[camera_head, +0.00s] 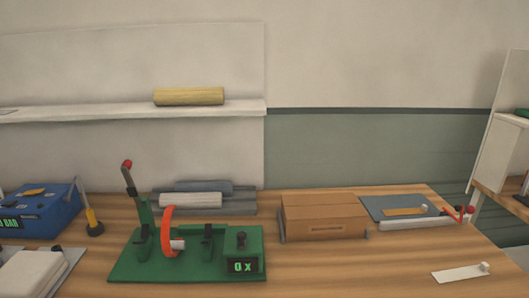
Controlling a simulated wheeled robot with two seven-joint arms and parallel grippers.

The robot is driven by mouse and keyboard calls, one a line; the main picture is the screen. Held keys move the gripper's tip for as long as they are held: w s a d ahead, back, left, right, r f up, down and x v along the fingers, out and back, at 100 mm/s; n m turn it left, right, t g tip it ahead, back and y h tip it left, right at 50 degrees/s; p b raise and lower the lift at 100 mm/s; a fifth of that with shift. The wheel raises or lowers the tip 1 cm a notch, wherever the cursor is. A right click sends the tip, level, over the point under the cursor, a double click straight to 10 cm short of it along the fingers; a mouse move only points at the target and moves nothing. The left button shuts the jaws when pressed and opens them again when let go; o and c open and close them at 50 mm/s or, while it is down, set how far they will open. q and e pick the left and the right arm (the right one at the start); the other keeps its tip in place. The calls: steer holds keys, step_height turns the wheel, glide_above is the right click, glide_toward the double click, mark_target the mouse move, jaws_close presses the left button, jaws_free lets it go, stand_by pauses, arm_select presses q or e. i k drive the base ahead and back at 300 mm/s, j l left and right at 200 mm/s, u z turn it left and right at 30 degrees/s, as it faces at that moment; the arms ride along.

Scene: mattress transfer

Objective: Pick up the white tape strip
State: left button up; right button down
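A thin white strip (457,274) lies on the wooden table (350,265) near the right front. A small white block or tab (485,267) sits at its right end. It looks like the white tape strip. Neither of my grippers shows in the head view.
A green fixture (190,267) with an orange ring stands at front left. A brown box (323,216) is at the middle back. A grey plate (390,203) and a red-handled tool (459,214) lie behind the strip. A blue device (45,208) stands far left. The table's front middle is clear.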

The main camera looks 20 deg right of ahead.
mark_target(481, 269)
steer(key=k+j+z, duration=0.1)
steer(key=z, duration=1.85)
steer(key=k+j, duration=0.05)
